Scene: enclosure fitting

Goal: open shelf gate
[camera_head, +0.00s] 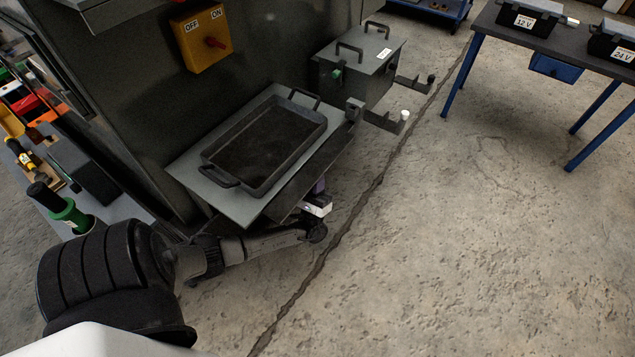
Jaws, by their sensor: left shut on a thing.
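A grey shelf (188,168) sticks out from the dark enclosure, and a black tray with two handles (210,153) rests on it. A dark flat bar, which looks like the shelf gate (318,168), runs along the shelf's front edge. My left arm comes in from the lower left. My left gripper (318,205) is below the gate's front side, shut, apparently on the gate. The fingertips and the exact spot they hold are partly hidden. My right gripper is not in view.
A yellow OFF/ON switch box (198,40) is on the enclosure wall. A grey lidded box (352,75) stands beyond the shelf, with brackets (386,121) sticking out in front. A blue-legged table (560,35) holds battery boxes at upper right. The concrete floor between is clear.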

